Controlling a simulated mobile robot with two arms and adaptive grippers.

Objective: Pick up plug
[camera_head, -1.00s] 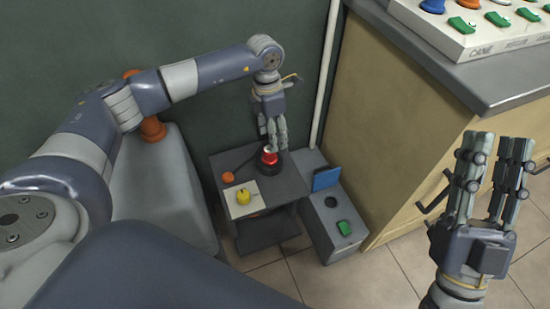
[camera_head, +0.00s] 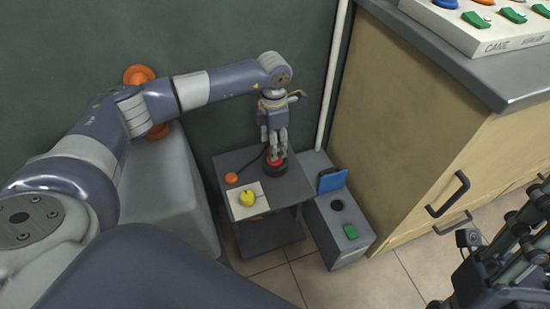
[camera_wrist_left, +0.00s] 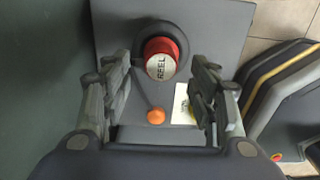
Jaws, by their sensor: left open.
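A red cylinder (camera_head: 274,160) with a silver "REEL" top stands in a dark round base on a small grey cart (camera_head: 293,187); the red cylinder also shows in the left wrist view (camera_wrist_left: 161,57). A dark cord runs from the base to an orange knob-like end (camera_head: 231,178), seen in the wrist view too (camera_wrist_left: 156,116). Which piece is the plug is not labelled. My left gripper (camera_head: 277,154) points down above the red cylinder. In the wrist view its open fingers (camera_wrist_left: 162,66) lie either side of the cylinder, apart from it. My right gripper (camera_head: 508,245) is partly cut off at lower right.
A yellow knob (camera_head: 248,198) sits on a white plate (camera_head: 239,207) on the cart. A white pipe (camera_head: 333,80) and cabinet (camera_head: 400,130) stand behind.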

